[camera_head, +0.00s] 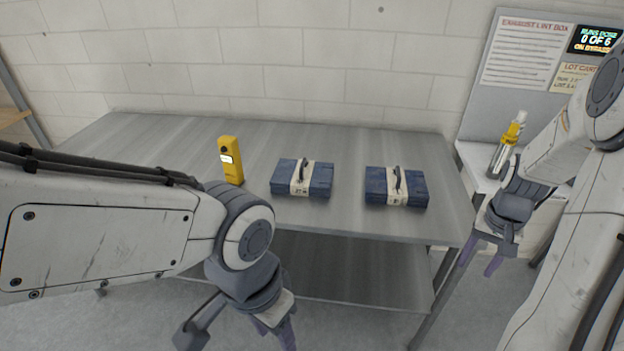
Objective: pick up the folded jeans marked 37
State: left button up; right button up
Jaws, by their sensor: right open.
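Two bundles of folded dark blue jeans lie flat on the metal table, each with a pale band and a dark handle-like strap on top. One is the left jeans bundle (320,180), the other the right jeans bundle (376,183). The marks on the bands are too small to read, so I cannot tell which is 37. My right gripper (481,260) is open and empty, off the table's right edge and apart from the right bundle. My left gripper (273,331) hangs in front of the table, low in the picture; its fingertips are partly cut off and its opening is unclear.
A yellow handheld device (231,158) stands on the metal table (130,140), left of the bundles. A lower shelf (350,270) is under the tabletop. At right, a silver-and-yellow cylinder (507,140) stands on a white surface before a notice board (525,55). Free tabletop surrounds the bundles.

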aim_at(304, 177)
jog(key=u, duration=0.55)
jog(key=i, duration=1.5)
jog(key=u, duration=0.15)
